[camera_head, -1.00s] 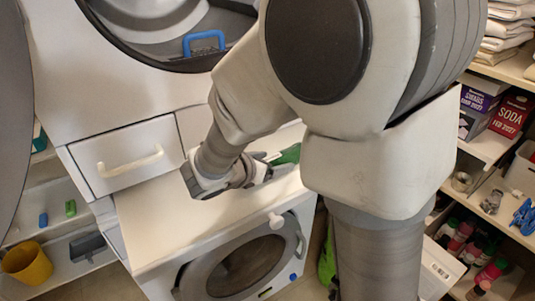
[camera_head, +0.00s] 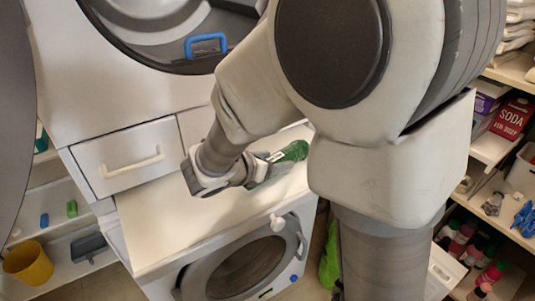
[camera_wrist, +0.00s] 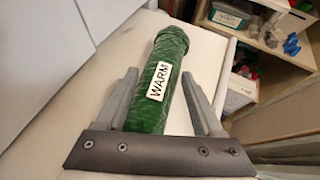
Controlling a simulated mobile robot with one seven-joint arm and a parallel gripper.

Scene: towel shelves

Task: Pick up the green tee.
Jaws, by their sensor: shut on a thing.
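The green tee (camera_head: 294,151) shows as a rolled, cylinder-like green bundle beside my upper arm, at the right end of the white top of the lower machine. In the wrist view, the tee (camera_wrist: 168,62) has a mottled green surface and a white label reading "WARM". My gripper (camera_wrist: 159,76) has one finger along each side of the tee and is shut on it. In the head view, my gripper (camera_head: 258,168) is over the white top, and the tee extends from it to the right. I cannot tell whether the tee touches the surface.
The white worktop (camera_head: 165,215) is clear left of my gripper. A white drawer (camera_head: 128,158) is behind it, below a machine with a blue-handled door (camera_head: 206,43). A round-door machine (camera_head: 250,268) is below. Shelves with a SODA box (camera_head: 511,117) stand at right.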

